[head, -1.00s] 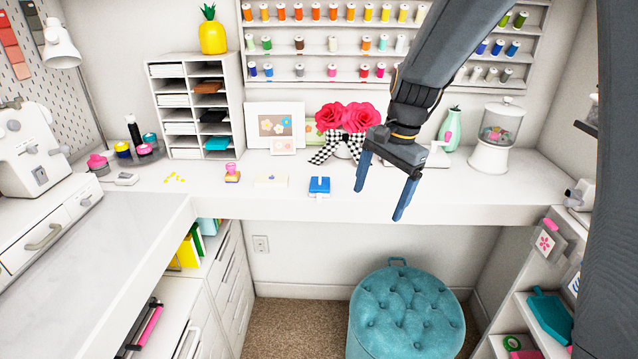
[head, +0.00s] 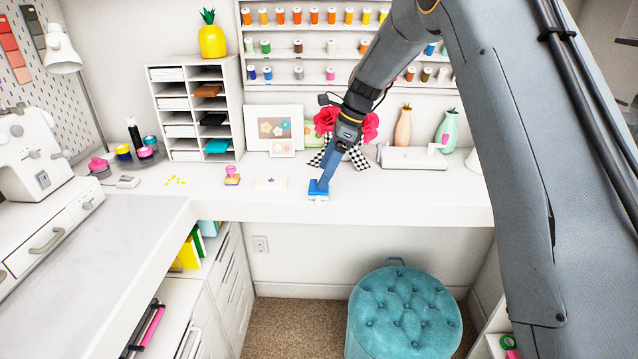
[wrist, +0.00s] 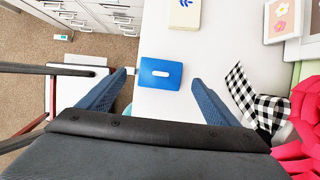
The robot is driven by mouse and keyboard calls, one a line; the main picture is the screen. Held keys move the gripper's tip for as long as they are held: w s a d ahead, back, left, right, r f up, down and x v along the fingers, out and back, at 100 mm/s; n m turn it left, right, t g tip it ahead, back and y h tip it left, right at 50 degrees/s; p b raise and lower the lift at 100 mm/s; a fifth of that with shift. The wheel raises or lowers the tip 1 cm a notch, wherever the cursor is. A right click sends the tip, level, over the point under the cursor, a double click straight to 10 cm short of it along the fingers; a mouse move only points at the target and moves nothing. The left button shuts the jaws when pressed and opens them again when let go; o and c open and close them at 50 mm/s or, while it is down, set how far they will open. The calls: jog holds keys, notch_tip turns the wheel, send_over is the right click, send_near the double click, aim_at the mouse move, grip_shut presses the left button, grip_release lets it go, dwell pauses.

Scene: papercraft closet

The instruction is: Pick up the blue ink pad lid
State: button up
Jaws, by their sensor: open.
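The blue ink pad lid (head: 318,190) lies near the front edge of the white desk, with a small white piece showing at its front. In the wrist view the lid (wrist: 161,74) is a blue rounded rectangle with a white mark in its middle. My gripper (head: 322,182) is at the lid in the head view, its fingers partly overlapping it. In the wrist view my gripper (wrist: 163,80) is open, with one blue finger on each side of the lid and a gap to each. Whether the fingertips reach the lid's height is hard to tell.
A cream stamp block (head: 270,183) and a pink-handled stamp (head: 232,175) stand left of the lid. A checkered bow (head: 354,152) with red flowers is close behind my gripper. The desk (head: 420,205) is clear to the right. A teal stool (head: 404,312) stands below.

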jog(key=shift+p+x, duration=0.45)
jog(key=shift+x, duration=1.05)
jog(key=c, duration=1)
jog(key=shift+f, duration=0.15)
jog(key=shift+c, duration=0.6)
jog(key=shift+s, duration=0.15)
jog(key=shift+c, duration=0.7)
jog(key=shift+r, duration=0.3)
jog(key=c, duration=0.6)
jog(key=shift+r+b, duration=1.2)
jog(key=shift+r, duration=1.8)
jog(key=shift+c, duration=0.2)
